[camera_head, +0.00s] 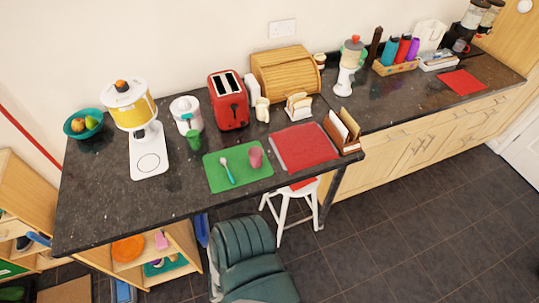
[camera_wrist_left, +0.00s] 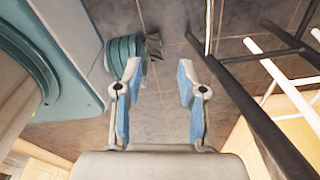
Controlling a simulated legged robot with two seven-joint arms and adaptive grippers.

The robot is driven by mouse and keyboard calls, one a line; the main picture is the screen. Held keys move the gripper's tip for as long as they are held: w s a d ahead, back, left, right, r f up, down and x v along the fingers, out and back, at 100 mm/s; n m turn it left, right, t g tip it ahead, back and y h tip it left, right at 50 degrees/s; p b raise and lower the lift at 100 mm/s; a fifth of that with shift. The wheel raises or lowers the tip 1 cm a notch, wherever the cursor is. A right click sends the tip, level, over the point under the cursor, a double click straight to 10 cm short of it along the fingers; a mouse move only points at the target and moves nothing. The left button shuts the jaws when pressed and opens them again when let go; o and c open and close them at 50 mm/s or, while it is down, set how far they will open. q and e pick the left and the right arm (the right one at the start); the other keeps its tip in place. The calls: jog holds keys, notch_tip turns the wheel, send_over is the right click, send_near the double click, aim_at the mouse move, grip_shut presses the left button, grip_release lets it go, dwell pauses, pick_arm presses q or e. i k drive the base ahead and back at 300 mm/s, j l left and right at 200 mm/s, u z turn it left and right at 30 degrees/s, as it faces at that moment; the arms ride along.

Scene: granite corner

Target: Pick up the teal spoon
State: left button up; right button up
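The teal spoon (camera_head: 229,172) lies on the green mat (camera_head: 215,182) on the dark granite counter. Its pale bowl end points to the back and its teal handle to the front. A pink cup (camera_head: 255,157) stands on the same mat, to the right of the spoon and apart from it. In the left wrist view my left gripper (camera_wrist_left: 158,75) is open and empty, with its two blue-padded fingers apart over the tiled floor. The spoon is not in that view. Neither gripper shows in the head view.
A red mat (camera_head: 304,147) and a wooden holder (camera_head: 344,131) lie right of the green mat. A green chair (camera_head: 250,259) and a white stool (camera_head: 290,207) stand before the counter.

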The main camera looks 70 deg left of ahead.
aim_at(223, 161)
jog(key=i+u, duration=0.3)
jog(key=i, duration=0.15)
jog(key=i+l+u, duration=0.3)
jog(key=i, duration=0.15)
jog(key=i+l+u, duration=0.25)
jog(key=i, duration=0.2)
jog(key=u, duration=2.45)
